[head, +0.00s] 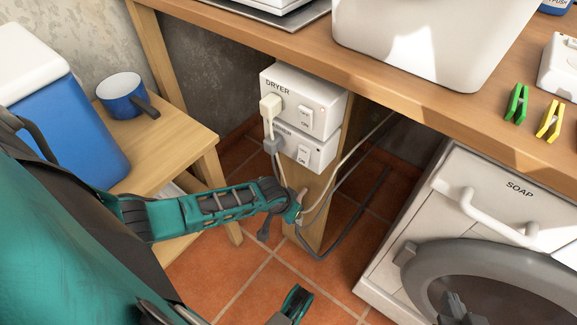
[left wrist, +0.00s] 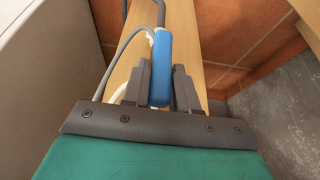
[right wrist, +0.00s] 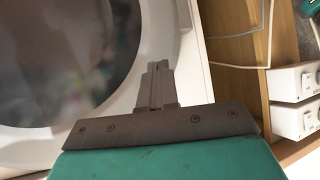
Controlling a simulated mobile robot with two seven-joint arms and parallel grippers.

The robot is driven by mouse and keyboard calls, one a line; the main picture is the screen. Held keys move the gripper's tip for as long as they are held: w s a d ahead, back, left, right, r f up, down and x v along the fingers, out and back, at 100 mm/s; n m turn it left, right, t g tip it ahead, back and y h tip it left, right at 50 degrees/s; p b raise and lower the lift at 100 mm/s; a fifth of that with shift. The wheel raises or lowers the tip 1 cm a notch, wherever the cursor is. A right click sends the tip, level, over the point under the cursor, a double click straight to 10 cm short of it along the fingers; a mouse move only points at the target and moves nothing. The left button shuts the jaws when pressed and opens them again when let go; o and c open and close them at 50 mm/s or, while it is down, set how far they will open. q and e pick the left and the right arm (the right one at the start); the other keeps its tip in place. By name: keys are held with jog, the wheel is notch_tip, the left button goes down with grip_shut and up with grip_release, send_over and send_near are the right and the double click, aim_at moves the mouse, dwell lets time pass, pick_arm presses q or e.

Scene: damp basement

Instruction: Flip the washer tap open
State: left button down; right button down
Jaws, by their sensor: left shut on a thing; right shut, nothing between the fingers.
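A blue lever (left wrist: 161,66), likely the tap's handle, stands between the fingers of my left gripper (left wrist: 162,84) in the left wrist view. The fingers are shut on it, in front of a wooden post. A white hose and a grey hose run beside it. In the head view my left arm reaches the post below the switch boxes; the lever and fingertips cannot be made out there. My right gripper (head: 455,300) is shut and empty in front of the washer's door (head: 500,275). Its closed fingers (right wrist: 158,78) also show in the right wrist view.
The dryer switch box (head: 303,100) and the one below it (head: 310,152) sit on the post (head: 318,200), with plugs and cables. The workbench (head: 400,85) overhangs; tiled floor (head: 240,275) is below.

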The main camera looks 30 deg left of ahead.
pick_arm(q)
jog(key=shift+s, duration=0.1)
jog(key=c, duration=1)
grip_release()
jog(key=shift+o, duration=0.2)
jog(key=shift+r, duration=0.15)
jog(key=p+v, duration=0.7)
jog(key=v, duration=0.5)
jog(key=shift+r, duration=0.3)
